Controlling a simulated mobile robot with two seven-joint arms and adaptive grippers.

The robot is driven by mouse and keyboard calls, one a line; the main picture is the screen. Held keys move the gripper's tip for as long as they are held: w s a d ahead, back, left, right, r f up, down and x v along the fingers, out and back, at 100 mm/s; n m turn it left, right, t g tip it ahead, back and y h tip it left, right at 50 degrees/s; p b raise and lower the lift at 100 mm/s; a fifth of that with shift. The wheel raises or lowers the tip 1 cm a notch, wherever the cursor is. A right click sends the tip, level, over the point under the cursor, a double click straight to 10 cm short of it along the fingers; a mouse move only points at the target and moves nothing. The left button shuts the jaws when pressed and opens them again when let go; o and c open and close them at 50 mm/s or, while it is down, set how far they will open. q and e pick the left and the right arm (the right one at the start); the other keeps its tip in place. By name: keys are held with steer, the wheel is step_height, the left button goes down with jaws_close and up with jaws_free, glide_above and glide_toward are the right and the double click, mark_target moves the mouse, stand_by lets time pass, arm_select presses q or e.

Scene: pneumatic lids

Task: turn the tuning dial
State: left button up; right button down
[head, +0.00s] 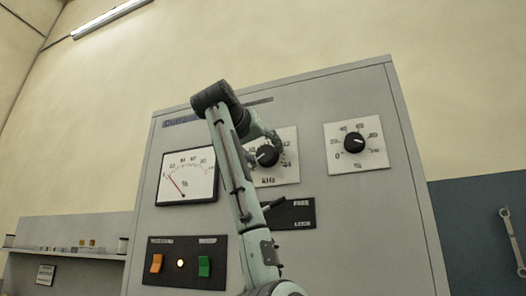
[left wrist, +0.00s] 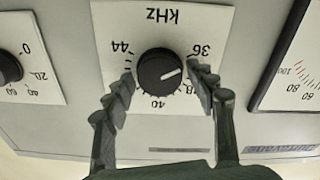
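The tuning dial is a black round knob on a white kHz plate (head: 283,179), partly hidden by my left arm in the head view. In the left wrist view the knob (left wrist: 160,72) shows upside down, its white pointer line between 36 and 38. My left gripper (left wrist: 160,74) is open, with one finger on each side of the knob. Small gaps show between the fingertips and the knob; I cannot tell the depth. In the head view my left gripper (head: 266,152) is at the dial, its fingers partly hidden. My right gripper is not in view.
A second dial (head: 354,143) is to the right and a meter (head: 188,177) to the left. Below are a FREE/LOCK plate (head: 298,214), its lever slanting toward FREE, and a switch panel (head: 184,283) with a lit lamp. The cabinet's right front is clear.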

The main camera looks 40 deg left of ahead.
arm_select(q)
steer(key=c, duration=0.8)
steer(key=shift+c, duration=0.2)
